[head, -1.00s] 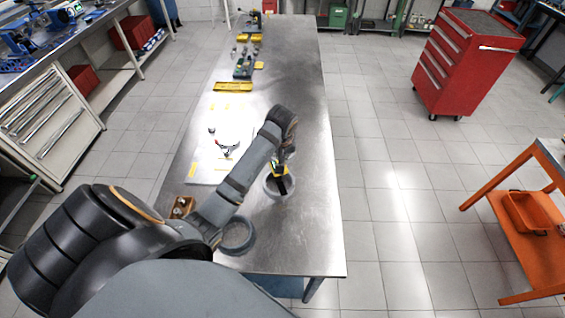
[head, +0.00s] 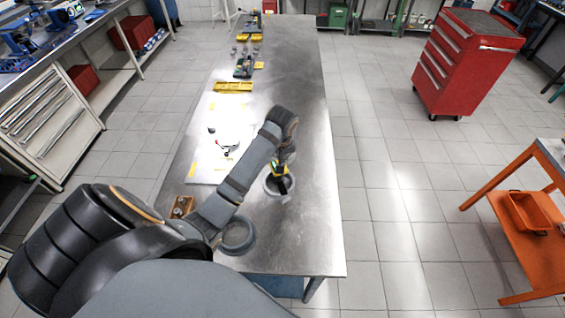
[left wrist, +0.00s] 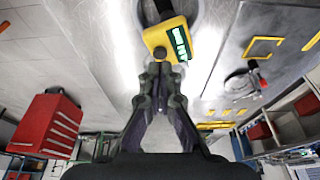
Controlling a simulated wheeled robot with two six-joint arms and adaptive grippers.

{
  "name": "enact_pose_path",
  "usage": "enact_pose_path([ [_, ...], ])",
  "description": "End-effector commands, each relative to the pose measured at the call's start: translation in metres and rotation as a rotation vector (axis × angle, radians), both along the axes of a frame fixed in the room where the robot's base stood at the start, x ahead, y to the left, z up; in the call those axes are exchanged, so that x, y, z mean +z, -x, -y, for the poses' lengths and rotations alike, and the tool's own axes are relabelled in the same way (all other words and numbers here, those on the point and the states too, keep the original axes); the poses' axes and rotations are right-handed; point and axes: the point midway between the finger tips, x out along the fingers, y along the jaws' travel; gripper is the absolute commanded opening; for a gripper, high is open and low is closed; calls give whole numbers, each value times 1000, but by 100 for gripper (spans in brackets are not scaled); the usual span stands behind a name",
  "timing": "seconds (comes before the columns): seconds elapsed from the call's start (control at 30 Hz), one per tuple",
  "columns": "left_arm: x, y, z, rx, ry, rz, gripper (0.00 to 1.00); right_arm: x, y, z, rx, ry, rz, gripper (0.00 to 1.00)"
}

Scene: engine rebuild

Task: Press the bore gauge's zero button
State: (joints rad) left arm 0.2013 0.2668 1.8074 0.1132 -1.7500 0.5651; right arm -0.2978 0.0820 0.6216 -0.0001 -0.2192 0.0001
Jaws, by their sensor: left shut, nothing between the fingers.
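The bore gauge (left wrist: 166,38) has a yellow body with a green display and a dark stem. It shows in the left wrist view at top centre. A small round dark button (left wrist: 160,53) sits on its near edge. In the head view the gauge (head: 277,171) stands at a grey ring-shaped part (head: 269,190) on the steel table, partly hidden by my arm. My left gripper (left wrist: 160,70) is shut and empty, with its fingertips right at the button edge. I cannot tell whether they touch it. My right gripper is not in view.
Another grey ring (head: 238,236) and a small wooden block (head: 182,206) are near the table's front. A white board (head: 222,155) with small parts lies left of the gauge. A yellow tray (head: 233,87) is farther back. The table's right side is clear.

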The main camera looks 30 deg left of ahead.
Motion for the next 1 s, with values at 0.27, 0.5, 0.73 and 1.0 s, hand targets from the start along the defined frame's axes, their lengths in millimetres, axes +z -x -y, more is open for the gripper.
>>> enact_pose_path([
  [0.27,0,0,0,0,0,0,0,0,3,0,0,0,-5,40],
  [0.5,-10,0,0,0,0,-1,0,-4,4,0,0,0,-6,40],
  [0.73,-24,0,0,0,0,-1,0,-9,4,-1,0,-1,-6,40],
  [1.0,-31,2,0,1,2,-6,0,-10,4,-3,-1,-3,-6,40],
])
